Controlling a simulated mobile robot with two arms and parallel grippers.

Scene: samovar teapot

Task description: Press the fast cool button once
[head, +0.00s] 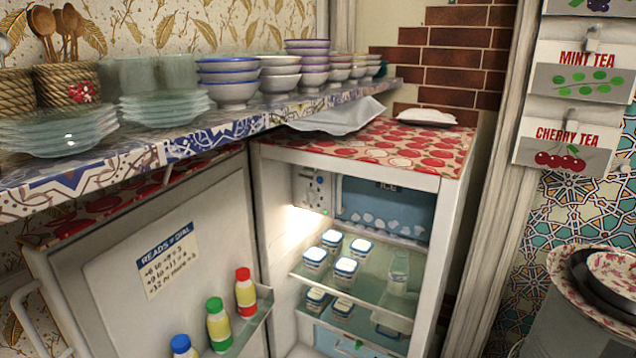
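The fridge (453,215) stands with its door (115,290) swung open to the left. A small white control panel (312,190) is on the upper left inner wall, beside the ice compartment (375,206). It bears a few small dark marks or knobs and a tiny green spot near its lower edge. The fast cool button is too small to pick out. Neither of my grippers is in view.
White-lidded jars (332,237) stand on the glass shelves. Bottles (218,322) sit in the door rack. A note (168,260) is on the door. A shelf (225,130) with bowls and plates juts out above the door. A round container (590,295) stands at right.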

